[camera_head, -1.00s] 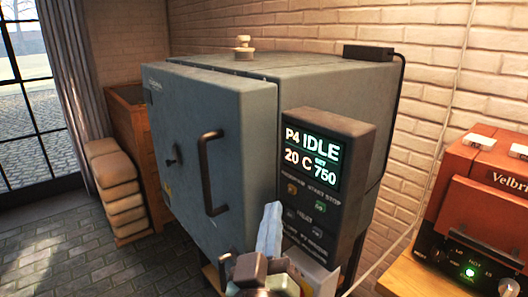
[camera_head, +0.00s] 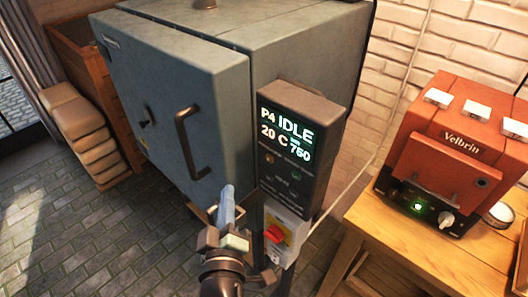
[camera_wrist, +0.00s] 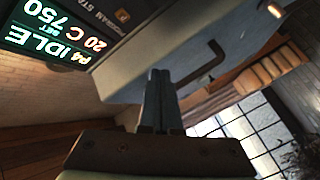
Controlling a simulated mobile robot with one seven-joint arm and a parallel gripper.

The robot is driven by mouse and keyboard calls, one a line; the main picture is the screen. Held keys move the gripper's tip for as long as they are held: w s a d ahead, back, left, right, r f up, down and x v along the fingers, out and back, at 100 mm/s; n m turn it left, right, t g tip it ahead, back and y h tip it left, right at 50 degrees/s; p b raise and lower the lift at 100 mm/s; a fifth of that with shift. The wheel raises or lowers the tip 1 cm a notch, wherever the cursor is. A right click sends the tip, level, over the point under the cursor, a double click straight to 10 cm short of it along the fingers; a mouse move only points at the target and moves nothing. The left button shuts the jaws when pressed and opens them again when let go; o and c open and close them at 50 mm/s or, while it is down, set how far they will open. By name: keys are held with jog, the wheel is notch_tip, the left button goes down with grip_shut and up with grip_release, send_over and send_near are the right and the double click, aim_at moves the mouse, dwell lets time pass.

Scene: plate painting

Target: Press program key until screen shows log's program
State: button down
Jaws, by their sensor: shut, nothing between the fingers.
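The grey kiln's control panel (camera_head: 296,150) carries a lit screen (camera_head: 285,133) reading P4 IDLE, 20 C, SET 750. The program key (camera_head: 270,158) is a small orange button below the screen's left part. In the wrist view the screen (camera_wrist: 50,30) appears turned, and the orange key (camera_wrist: 122,15) lies beside the PROGRAM label. My gripper (camera_head: 229,190) is shut and empty, with blue-grey fingers pointing up, in front of the kiln and lower left of the panel. Its fingertips (camera_wrist: 158,75) show apart from the key. No log is readable in these views.
A green-lit key (camera_head: 296,176) sits right of the program key. A box with a red switch (camera_head: 274,233) is below the panel. The kiln door handle (camera_head: 190,140) juts out left. An orange Velbrin machine (camera_head: 455,150) stands on a wooden table at right.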

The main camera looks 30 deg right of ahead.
aim_at(269, 159)
jog(key=w+d+p, duration=0.3)
jog(key=d+p, duration=0.3)
jog(key=d, duration=0.2)
jog(key=shift+d+p, duration=0.15)
jog(key=shift+p, duration=0.2)
jog(key=shift+d, duration=0.1)
dwell(1.9)
jog(key=shift+w+d+p, duration=0.15)
jog(key=shift+d+p, duration=0.15)
jog(key=shift+p, duration=0.1)
